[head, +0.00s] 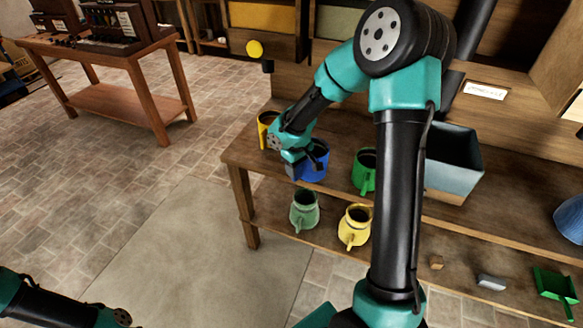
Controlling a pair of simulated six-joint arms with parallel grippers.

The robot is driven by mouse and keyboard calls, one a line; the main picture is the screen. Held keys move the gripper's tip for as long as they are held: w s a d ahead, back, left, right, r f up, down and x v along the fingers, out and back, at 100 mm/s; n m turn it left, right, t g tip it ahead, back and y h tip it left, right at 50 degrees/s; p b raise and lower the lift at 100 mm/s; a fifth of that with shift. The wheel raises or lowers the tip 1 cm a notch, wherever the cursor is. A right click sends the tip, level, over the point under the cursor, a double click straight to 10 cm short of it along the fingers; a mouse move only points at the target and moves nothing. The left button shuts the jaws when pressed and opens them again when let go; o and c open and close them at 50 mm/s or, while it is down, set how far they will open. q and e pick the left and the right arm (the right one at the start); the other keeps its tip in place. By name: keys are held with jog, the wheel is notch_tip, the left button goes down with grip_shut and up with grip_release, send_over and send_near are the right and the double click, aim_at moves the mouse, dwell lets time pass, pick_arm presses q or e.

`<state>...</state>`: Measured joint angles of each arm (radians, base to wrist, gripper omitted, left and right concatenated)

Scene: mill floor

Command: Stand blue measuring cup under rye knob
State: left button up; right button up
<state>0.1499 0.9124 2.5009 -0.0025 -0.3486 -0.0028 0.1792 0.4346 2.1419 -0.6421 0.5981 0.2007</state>
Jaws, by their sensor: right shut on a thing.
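The blue measuring cup (317,165) is near the left end of the wooden bench top. My right gripper (299,170) is shut on it at its left side. The gripper and wrist cover part of the cup. I cannot tell whether the cup touches the bench. A yellow ball-shaped knob (254,48) shows at the back, above the bench's left end. I see no readable rye label, so I cannot tell which knob is the rye one. Part of my left arm shows at the lower left, but its gripper is out of view.
A yellow cup (266,131) stands left of the blue cup, and a green cup (364,172) to its right. A grey-blue bin (452,160) is farther right. A green jug (304,210) and a yellow jug (355,226) stand on the lower shelf.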

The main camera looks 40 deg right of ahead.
aim_at(327, 147)
jog(key=shift+d, duration=0.1)
jog(key=shift+w+d+f, duration=0.25)
jog(key=shift+w+d, duration=0.25)
jog(key=shift+d, duration=2)
jog(key=shift+w+d+f, duration=0.25)
jog(key=shift+w+d, duration=0.25)
jog(key=shift+d, duration=2.05)
jog(key=shift+w+d+f, duration=0.25)
jog(key=shift+w+d, duration=0.25)
jog(key=shift+d, duration=2)
jog(key=shift+d+f, duration=0.1)
jog(key=shift+d, duration=0.15)
jog(key=shift+a+f, duration=0.1)
jog(key=shift+f, duration=0.65)
jog(key=o, duration=1.3)
jog(key=shift+o, duration=0.2)
